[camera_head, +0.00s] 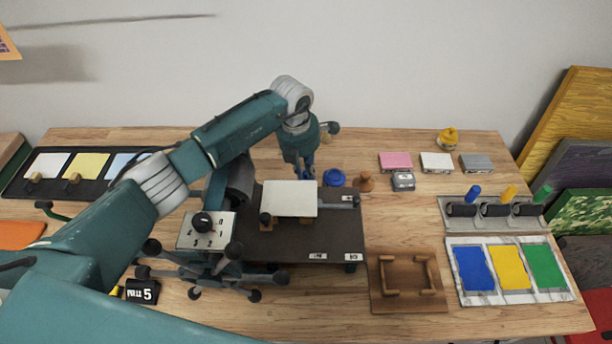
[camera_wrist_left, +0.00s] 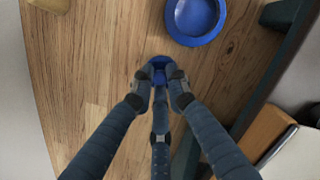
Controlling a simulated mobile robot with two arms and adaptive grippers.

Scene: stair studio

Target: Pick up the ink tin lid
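The blue ink tin lid (camera_wrist_left: 159,64) shows between my left fingertips in the left wrist view, partly covered by them. My left gripper (camera_wrist_left: 160,80) is closed in on it, with fingertips on both sides. In the head view my left gripper (camera_head: 306,168) points down behind the press, just left of the open blue ink tin (camera_head: 334,178). The round tin also shows at the top of the wrist view (camera_wrist_left: 195,18). I cannot tell whether the lid touches the table. My right gripper is not in view.
The press bed (camera_head: 340,235) with a white sheet (camera_head: 290,198) stands in front of the gripper. A roller rack (camera_head: 495,222) stands farther right.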

